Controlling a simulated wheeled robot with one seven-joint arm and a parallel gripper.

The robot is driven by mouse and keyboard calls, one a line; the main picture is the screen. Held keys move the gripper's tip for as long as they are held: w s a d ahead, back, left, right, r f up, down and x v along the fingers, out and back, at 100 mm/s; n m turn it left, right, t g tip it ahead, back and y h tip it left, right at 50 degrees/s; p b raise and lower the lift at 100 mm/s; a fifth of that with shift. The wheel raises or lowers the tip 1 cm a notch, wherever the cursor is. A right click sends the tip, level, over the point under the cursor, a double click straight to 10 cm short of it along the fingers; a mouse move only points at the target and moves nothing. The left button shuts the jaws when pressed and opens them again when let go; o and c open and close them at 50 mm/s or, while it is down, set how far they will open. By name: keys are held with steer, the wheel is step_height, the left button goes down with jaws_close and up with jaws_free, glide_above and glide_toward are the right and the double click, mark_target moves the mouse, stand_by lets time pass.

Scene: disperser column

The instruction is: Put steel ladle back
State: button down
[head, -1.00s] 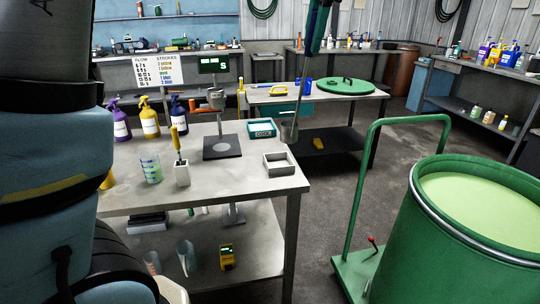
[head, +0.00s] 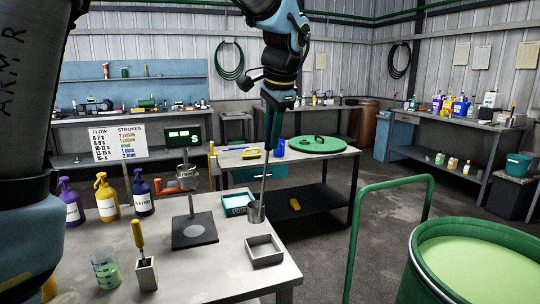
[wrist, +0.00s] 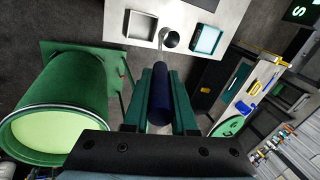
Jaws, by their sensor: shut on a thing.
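My gripper (head: 273,112) is shut on the dark handle of the steel ladle (head: 256,211), which hangs nearly upright with its cup at the bottom. In the wrist view the dark blue handle (wrist: 160,100) sits between my green fingers and the cup (wrist: 171,40) appears beyond it. The cup appears near the table's right edge, between the teal tray (head: 237,212) and the open grey square tray (head: 264,261). I cannot tell its exact height above the table. Both trays stand on the table (head: 215,268).
The green drum (head: 470,292) and cart handle (head: 390,190) are at right.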

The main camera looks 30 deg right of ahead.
step_height(320, 180, down, 4)
steer(key=shift+r+p, duration=0.1)
steer(key=shift+p, duration=0.3)
steer(key=shift+f+b, duration=0.3)
steer(key=shift+f, duration=0.2)
steer(key=c, duration=0.7)
jaws_free()
